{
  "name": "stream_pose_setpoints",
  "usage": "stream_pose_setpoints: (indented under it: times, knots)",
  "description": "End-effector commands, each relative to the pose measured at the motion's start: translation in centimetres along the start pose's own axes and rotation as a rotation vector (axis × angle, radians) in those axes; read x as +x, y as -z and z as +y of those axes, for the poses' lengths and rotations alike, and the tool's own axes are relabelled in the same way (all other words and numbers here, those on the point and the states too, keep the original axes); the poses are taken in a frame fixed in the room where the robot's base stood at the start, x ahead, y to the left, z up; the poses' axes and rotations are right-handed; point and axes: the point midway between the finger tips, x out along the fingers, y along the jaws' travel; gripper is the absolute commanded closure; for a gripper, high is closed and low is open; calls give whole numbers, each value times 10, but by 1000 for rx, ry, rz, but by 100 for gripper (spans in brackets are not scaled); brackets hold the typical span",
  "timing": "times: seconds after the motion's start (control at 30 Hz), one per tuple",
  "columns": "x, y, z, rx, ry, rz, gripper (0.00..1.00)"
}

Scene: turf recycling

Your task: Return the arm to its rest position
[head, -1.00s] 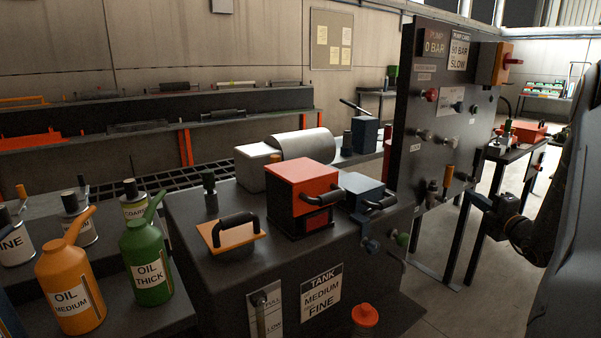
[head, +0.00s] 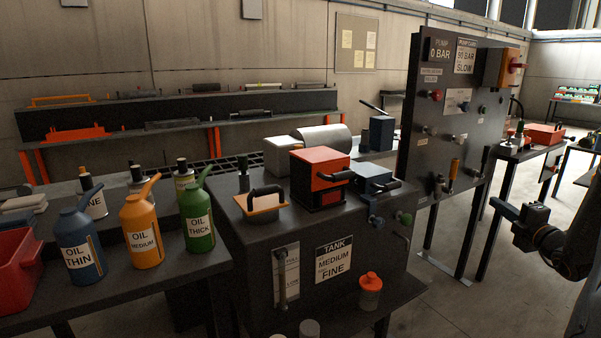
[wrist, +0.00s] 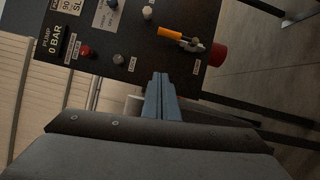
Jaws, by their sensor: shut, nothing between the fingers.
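My gripper (head: 505,210) is at the right of the head view, in front of the dark pump panel (head: 450,110) and apart from it. In the wrist view its two bluish fingers (wrist: 161,98) are together with nothing between them. Beyond them the panel shows a 0 BAR sign, knobs, an orange-handled valve (wrist: 171,33) and a red knob (wrist: 216,56). My arm reaches in from the right edge of the head view.
A tank (head: 250,260) with an orange box (head: 318,175) on top stands left of the panel. Oil cans, including a blue one (head: 78,240), stand on the left bench. A table with a red box (head: 545,134) stands behind my gripper. Floor shows at right.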

Motion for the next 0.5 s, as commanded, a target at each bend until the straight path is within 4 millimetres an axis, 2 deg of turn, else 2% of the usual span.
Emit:
stream_pose_setpoints:
  times: [0.27, 0.37, 0.5]
  knots:
    - [6, 39, 5, -107, 43, 104, 100]
    - [10, 65, 8, -169, 62, 169, 100]
    - [13, 111, 12, -282, 89, 287, 100]
